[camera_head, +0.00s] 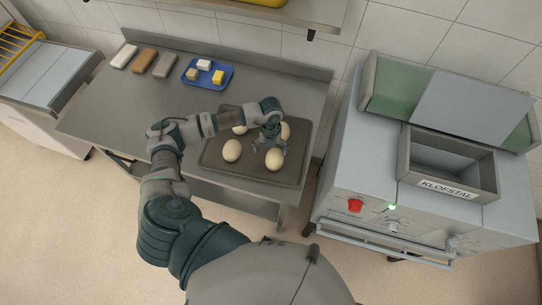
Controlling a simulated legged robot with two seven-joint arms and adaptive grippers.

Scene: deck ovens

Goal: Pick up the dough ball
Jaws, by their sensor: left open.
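Several pale dough balls lie on a dark tray (219,167) on the steel table. One dough ball (275,159) is at the tray's front right, and another dough ball (232,150) is at the front left. A third dough ball (285,131) sits behind on the right, partly covered by my gripper. Another behind on the left is mostly hidden by my arm. My left gripper (268,147) is open and points down over the tray, just behind the front right ball. I cannot tell whether it touches that ball. My right gripper is not in view.
A blue tray (227,83) with small blocks stands at the table's back. Several bars (145,60) lie to its left. A grey machine (400,225) with an open box labelled KLOFSTAL (447,188) stands at right. The table's left front (110,120) is clear.

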